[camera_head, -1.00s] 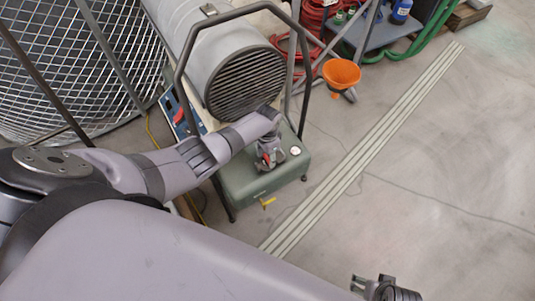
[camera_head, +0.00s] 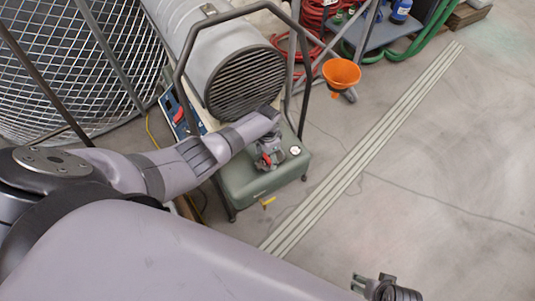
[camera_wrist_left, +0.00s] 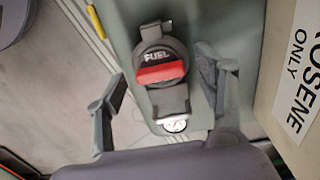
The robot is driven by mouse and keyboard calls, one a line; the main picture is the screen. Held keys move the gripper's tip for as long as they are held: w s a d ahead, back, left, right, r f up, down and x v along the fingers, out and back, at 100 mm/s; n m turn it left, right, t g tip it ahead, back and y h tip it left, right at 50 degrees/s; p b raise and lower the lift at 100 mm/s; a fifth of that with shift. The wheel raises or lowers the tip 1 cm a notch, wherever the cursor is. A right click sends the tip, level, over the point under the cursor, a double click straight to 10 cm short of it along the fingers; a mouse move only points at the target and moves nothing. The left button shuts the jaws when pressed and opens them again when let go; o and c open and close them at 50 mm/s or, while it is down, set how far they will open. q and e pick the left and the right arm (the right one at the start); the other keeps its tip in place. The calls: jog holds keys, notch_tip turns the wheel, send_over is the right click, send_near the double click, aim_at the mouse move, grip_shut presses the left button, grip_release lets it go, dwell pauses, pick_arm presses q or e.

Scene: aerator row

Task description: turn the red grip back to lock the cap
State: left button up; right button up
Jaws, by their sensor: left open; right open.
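The fuel cap (camera_wrist_left: 157,50) is dark grey, marked FUEL, with a red grip (camera_wrist_left: 160,73) across it. It sits on the green tank (camera_head: 240,181) of the heater. In the left wrist view my left gripper (camera_wrist_left: 158,90) is open, one finger on each side of the cap and apart from the red grip. In the head view my left gripper (camera_head: 268,155) is above the tank top, and the cap is largely hidden beneath it. My right gripper (camera_head: 385,290) is at the bottom edge, away from the heater, only partly in view.
The grey heater barrel (camera_head: 235,75) and its black tube frame (camera_head: 305,60) stand close beside my left arm. An orange funnel (camera_head: 341,73) hangs to the right. A gauge (camera_wrist_left: 175,125) sits near the cap.

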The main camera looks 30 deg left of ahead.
aim_at(267, 158)
pick_arm(q)
jog(key=shift+r, duration=0.15)
notch_tip(267, 158, up, 12)
dwell(0.6)
jog(key=shift+f, duration=0.2)
